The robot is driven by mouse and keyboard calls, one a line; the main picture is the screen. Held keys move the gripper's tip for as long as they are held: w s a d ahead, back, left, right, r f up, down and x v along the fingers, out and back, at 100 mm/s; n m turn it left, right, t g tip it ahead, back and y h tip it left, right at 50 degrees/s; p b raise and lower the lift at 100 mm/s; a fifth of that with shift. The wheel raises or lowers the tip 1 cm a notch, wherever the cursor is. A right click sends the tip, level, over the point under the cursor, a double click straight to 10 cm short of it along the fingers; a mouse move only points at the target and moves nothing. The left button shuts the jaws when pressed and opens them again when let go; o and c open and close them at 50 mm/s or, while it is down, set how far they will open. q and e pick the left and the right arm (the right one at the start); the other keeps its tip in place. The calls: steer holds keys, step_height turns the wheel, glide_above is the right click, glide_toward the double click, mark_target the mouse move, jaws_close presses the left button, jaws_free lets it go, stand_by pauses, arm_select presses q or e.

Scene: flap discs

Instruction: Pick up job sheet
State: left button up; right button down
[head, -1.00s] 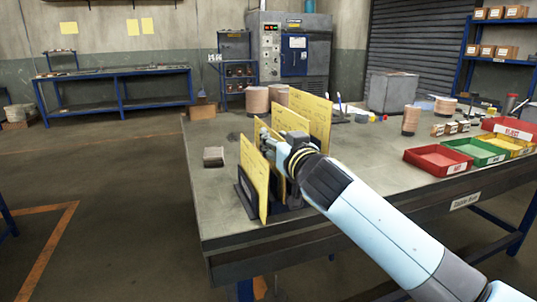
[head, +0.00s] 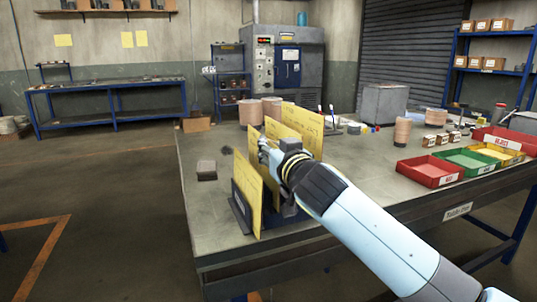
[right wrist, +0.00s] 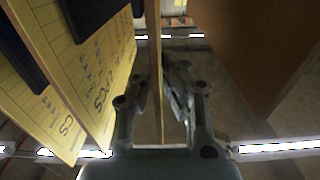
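Several yellow job sheets stand upright in a dark rack (head: 240,213) near the table's left edge. The front job sheet (head: 247,200) and the rear job sheet (head: 305,122) show in the head view. My right gripper (head: 265,150) reaches in among them from the right. In the right wrist view my right gripper (right wrist: 156,82) has one finger on each side of a job sheet (right wrist: 155,30) seen edge-on, and the fingers appear closed on it. Printed job sheets (right wrist: 85,65) are close on the left, and a brown sheet (right wrist: 260,45) is on the right. My left gripper is out of view.
Round disc stacks (head: 250,112) stand behind the sheets. Red (head: 431,171), green and yellow trays stand at the table's right. The table top (head: 375,160) between the sheets and trays is mostly clear.

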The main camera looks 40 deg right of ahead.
step_height(320, 180, up, 16)
steer(key=p, duration=0.2)
steer(key=shift+r, duration=0.15)
stand_by(0.5)
